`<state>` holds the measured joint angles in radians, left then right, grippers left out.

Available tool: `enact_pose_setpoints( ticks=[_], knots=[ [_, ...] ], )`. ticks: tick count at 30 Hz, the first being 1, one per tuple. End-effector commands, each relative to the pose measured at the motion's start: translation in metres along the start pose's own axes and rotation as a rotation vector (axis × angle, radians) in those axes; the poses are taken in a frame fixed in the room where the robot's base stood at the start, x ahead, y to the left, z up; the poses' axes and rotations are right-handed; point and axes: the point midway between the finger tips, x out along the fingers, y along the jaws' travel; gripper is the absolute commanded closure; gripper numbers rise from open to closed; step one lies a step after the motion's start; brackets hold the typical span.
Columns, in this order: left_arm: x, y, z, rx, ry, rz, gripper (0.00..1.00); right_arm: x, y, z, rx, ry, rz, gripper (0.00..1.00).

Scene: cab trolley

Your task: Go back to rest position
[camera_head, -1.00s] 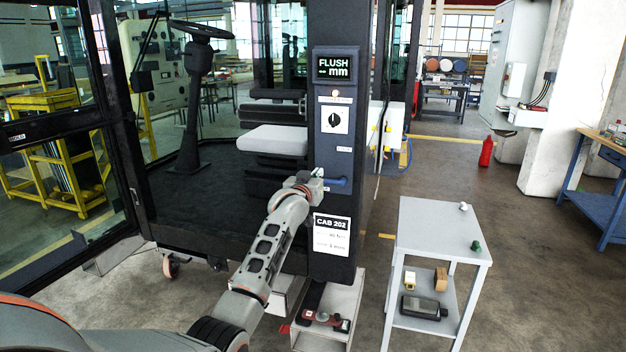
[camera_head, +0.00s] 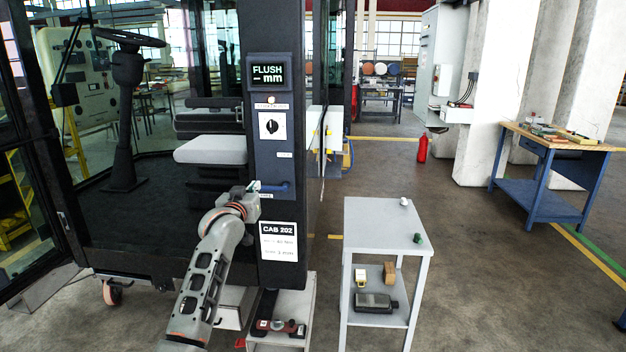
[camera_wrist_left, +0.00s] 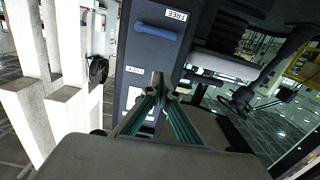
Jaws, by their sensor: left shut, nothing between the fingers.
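My left gripper (camera_head: 254,188) is at the dark front pillar of the cab (camera_head: 283,130), next to the blue handle (camera_head: 277,187). The wrist partly hides the gripper in the head view. In the left wrist view, the left gripper's fingers (camera_wrist_left: 161,88) are shut with nothing between them. The blue handle (camera_wrist_left: 156,30) lies beyond the fingertips there, with a visible gap in the picture. My right gripper is not in view.
A grey two-level trolley (camera_head: 380,215) stands right of the cab with small items on it. A low grey stand (camera_head: 292,310) sits below the pillar. A blue workbench (camera_head: 540,165) and white columns (camera_head: 490,90) are farther right. Floor between trolley and bench is clear.

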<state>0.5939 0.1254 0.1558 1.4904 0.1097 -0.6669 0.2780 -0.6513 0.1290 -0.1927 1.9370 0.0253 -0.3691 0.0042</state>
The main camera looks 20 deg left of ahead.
Motion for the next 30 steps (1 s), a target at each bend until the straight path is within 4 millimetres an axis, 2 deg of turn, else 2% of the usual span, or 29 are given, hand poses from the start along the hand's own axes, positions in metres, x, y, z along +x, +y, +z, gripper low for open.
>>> enact_pose_setpoints(
  ticks=[4, 7, 11, 14, 17, 21, 26, 30],
  knots=[
    [-0.002, 0.001, 0.008, 0.007, -0.007, 0.003, 1.0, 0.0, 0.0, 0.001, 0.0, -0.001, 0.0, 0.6],
    [-0.012, 0.007, 0.038, 0.035, -0.032, 0.015, 1.0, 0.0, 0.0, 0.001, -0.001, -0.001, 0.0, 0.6],
    [-0.043, 0.02, 0.108, 0.101, -0.091, 0.049, 1.0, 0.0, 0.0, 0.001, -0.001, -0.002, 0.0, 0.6],
    [-0.077, 0.032, 0.168, 0.156, -0.142, 0.088, 1.0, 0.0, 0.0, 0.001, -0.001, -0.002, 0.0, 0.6],
    [-0.117, 0.044, 0.223, 0.203, -0.194, 0.13, 1.0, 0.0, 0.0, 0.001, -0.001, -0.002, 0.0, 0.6],
    [-0.181, 0.06, 0.294, 0.258, -0.265, 0.195, 1.0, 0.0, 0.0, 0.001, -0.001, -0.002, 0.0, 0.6],
    [-0.266, 0.077, 0.362, 0.301, -0.349, 0.276, 1.0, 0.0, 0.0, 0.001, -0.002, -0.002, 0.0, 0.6],
    [-0.349, 0.091, 0.41, 0.324, -0.423, 0.349, 1.0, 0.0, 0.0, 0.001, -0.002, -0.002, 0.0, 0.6]
  ],
)
